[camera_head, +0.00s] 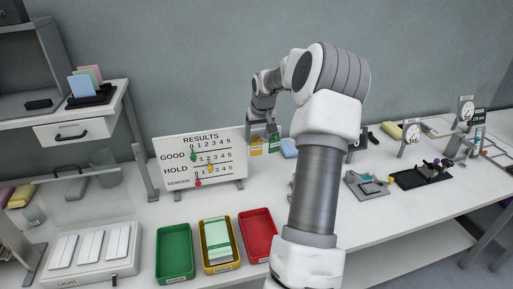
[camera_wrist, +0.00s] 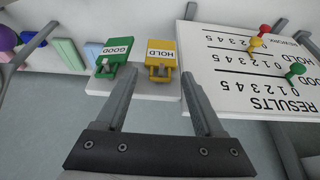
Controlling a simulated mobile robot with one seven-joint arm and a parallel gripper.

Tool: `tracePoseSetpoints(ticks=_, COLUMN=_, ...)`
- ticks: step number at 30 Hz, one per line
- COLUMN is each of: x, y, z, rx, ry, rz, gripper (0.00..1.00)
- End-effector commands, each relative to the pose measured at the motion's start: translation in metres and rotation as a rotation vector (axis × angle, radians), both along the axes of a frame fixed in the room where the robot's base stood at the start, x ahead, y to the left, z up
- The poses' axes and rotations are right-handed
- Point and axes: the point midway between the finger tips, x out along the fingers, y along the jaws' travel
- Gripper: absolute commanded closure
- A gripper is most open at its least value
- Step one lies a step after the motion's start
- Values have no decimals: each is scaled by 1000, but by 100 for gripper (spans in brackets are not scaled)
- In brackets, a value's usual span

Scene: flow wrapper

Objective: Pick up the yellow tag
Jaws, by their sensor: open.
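The yellow tag (camera_wrist: 161,58), marked HOLD, sits at the edge of a small white stand in the wrist view, beside a green tag (camera_wrist: 115,56) marked GOOD. In the head view the yellow tag (camera_head: 256,147) is just right of the results board, partly behind my gripper. My gripper (camera_head: 263,133) is open and empty. In the wrist view its two fingers (camera_wrist: 162,85) reach toward the tags, with the yellow tag ahead between them, near the right finger. I see no contact between finger and tag.
The white results board (camera_head: 199,160) stands close to the left of the tags, with coloured pegs. Green (camera_head: 174,251), yellow and red (camera_head: 257,234) trays lie in front. A blue item (camera_head: 289,148) lies right of the tags. Gauges and small fixtures stand further right.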

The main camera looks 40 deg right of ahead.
Motion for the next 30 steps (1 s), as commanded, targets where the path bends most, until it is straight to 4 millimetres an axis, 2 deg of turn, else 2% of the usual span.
tracePoseSetpoints(ticks=8, x=1, y=0, z=-2, rx=-1, ry=-1, rz=1, gripper=32)
tracePoseSetpoints(ticks=19, x=1, y=0, z=-2, rx=-1, ry=-1, rz=1, gripper=98)
tracePoseSetpoints(ticks=30, x=1, y=0, z=-2, rx=-1, ry=-1, rz=1, gripper=100)
